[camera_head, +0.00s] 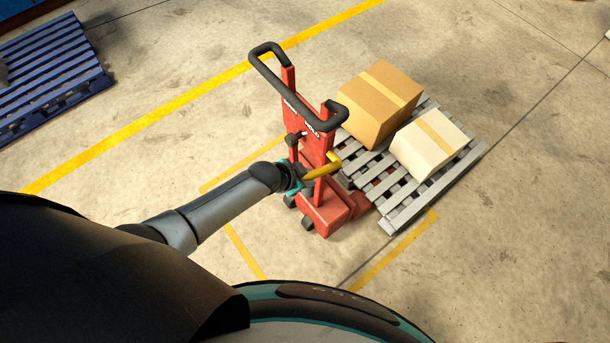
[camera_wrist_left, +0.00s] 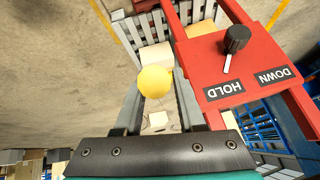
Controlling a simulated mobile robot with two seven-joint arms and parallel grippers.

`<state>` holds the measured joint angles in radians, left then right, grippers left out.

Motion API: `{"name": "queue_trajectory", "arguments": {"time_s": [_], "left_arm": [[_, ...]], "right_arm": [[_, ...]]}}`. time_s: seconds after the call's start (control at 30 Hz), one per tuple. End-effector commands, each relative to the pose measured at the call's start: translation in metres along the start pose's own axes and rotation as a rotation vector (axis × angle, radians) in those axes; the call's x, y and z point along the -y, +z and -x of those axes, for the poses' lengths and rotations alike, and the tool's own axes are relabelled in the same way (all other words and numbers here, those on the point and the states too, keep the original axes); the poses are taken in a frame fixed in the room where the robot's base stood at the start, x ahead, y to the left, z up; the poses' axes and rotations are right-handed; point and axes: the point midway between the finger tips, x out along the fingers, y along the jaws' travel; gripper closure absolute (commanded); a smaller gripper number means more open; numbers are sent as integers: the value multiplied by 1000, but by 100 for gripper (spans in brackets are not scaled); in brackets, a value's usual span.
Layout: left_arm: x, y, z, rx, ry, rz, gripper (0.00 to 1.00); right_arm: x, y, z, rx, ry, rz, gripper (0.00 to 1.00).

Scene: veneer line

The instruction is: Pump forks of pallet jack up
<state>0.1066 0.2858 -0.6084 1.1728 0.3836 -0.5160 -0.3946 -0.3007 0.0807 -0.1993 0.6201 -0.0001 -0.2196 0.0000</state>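A red pallet jack (camera_head: 312,150) with a black loop handle (camera_head: 268,55) stands in the middle of the head view, its forks largely hidden under a grey slatted pallet (camera_head: 400,212). A yellow lever (camera_head: 322,172) sticks out from its front. My left gripper (camera_head: 300,178) is at the lever's near end. In the left wrist view, the yellow round end (camera_wrist_left: 155,82) sits between the two fingers, which appear to touch it on both sides. A black knob (camera_wrist_left: 237,38) on the red panel has a white pointer towards the HOLD label; a DOWN label is beside it. My right gripper is out of view.
Two boxes, one brown (camera_head: 372,108) and one pale (camera_head: 428,148), lie on the grey pallet. Blue pallets (camera_head: 50,80) are at the far left. Yellow lines (camera_head: 140,123) mark the concrete floor. The floor left of the jack is clear.

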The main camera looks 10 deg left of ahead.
Motion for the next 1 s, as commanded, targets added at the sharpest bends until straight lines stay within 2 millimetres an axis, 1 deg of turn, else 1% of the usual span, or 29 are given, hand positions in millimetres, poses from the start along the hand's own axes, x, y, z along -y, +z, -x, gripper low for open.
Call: {"name": "queue_trajectory", "arguments": {"time_s": [0.03, 0.17, 0.2, 0.43, 0.57, 0.67, 1.0], "left_arm": [[0, 0, 0, 0, 0, 0, 54], [0, 1, 0, 1, 1, 0, 40], [-1, 1, 0, 1, 1, 1, 38], [-1, 1, 0, 2, 2, 1, 38], [-1, 1, 6, 1, 2, 1, 38], [-1, 1, 16, 2, 3, 1, 38], [-1, 1, 66, 1, 2, 0, 38]], "right_arm": [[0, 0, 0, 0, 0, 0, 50], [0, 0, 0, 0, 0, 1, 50], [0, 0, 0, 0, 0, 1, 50], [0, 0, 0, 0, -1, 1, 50], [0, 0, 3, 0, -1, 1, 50], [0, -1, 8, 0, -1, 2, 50], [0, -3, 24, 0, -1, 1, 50]]}}
